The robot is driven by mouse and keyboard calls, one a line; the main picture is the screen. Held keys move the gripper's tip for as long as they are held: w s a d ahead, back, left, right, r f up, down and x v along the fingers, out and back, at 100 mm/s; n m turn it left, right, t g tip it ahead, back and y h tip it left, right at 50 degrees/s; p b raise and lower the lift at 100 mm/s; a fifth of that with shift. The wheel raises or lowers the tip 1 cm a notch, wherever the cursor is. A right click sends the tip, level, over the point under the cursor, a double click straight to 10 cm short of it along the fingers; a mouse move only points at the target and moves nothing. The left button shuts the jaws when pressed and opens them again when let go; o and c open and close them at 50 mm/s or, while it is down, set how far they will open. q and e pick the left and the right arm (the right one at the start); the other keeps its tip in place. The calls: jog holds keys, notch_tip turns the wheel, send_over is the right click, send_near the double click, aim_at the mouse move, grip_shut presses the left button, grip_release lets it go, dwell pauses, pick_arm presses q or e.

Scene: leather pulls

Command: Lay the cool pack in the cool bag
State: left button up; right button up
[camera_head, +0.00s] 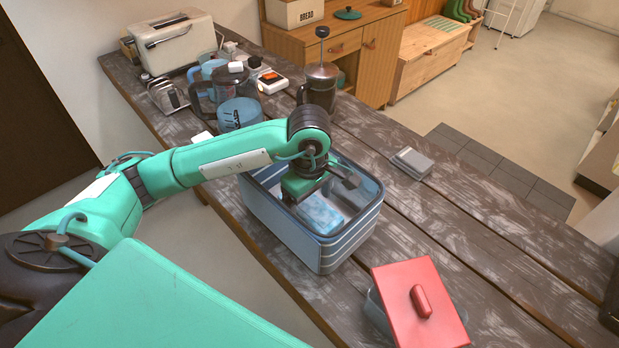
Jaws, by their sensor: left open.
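The cool bag (340,247) is a blue open-topped box with pale stripes, standing on the wooden table. My left arm reaches over the bag from the left. My left gripper (328,190) points down into the bag's opening, open, just above and behind the cool pack. Its fingertips are partly hidden, so I cannot tell whether they touch the pack. My right gripper is not in view.
A red-lidded container (418,300) stands to the right of the bag, near the front. A small grey box (411,162) lies behind right. A French press (320,86), a glass jug (237,85) and a toaster (173,42) stand at the back. The table's right side has clear room.

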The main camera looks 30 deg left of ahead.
aim_at(310, 206)
pick_arm(q)
notch_tip(310, 206, up, 10)
jog(key=b, duration=0.2)
dwell(0.7)
jog(key=shift+r, duration=0.15)
